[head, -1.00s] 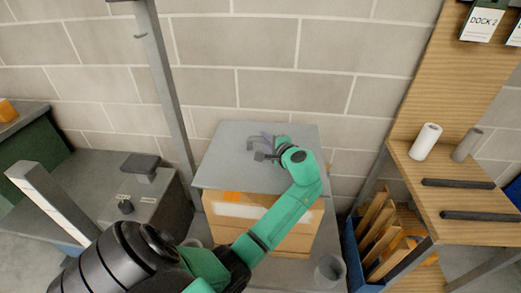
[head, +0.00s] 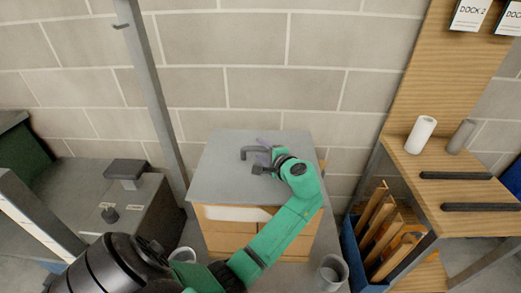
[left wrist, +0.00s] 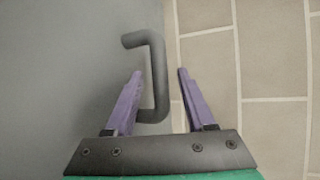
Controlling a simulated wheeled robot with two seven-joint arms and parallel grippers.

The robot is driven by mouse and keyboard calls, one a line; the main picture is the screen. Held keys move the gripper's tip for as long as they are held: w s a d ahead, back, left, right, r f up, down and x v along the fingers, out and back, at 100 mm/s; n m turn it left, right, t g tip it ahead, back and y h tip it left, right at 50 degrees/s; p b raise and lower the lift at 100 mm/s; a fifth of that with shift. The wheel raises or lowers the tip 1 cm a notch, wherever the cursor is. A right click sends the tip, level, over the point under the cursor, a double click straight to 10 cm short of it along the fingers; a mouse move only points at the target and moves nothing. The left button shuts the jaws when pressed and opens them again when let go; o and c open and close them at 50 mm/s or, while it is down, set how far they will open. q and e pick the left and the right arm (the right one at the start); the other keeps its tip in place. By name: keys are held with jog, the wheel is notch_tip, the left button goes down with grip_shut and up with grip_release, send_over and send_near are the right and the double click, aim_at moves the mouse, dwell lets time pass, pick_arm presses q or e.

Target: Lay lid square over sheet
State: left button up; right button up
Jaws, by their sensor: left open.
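The lid (head: 225,178) is a flat grey panel lying on top of a light wooden crate or box. A dark bracket-shaped handle (head: 250,151) stands on it, large in the left wrist view (left wrist: 158,80). Something white, possibly the sheet (head: 235,213), shows under the lid's front edge; the rest is hidden. My left gripper (head: 265,150) is open at the handle, above the lid. In the left wrist view its purple fingers (left wrist: 160,95) are apart, with the handle's bar between them, nearer the left finger. My right gripper is not in view.
A block wall (head: 250,70) stands close behind the crate. A grey post (head: 150,85) rises at its left. A wooden shelf unit (head: 455,200) and a blue bin (head: 352,245) of boards stand right. A grey cup (head: 332,272) is at front right.

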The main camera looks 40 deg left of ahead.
pick_arm(q)
jog(key=v, duration=1.1)
jog(key=shift+s+d+r, duration=0.1)
jog(key=shift+s+d, duration=0.05)
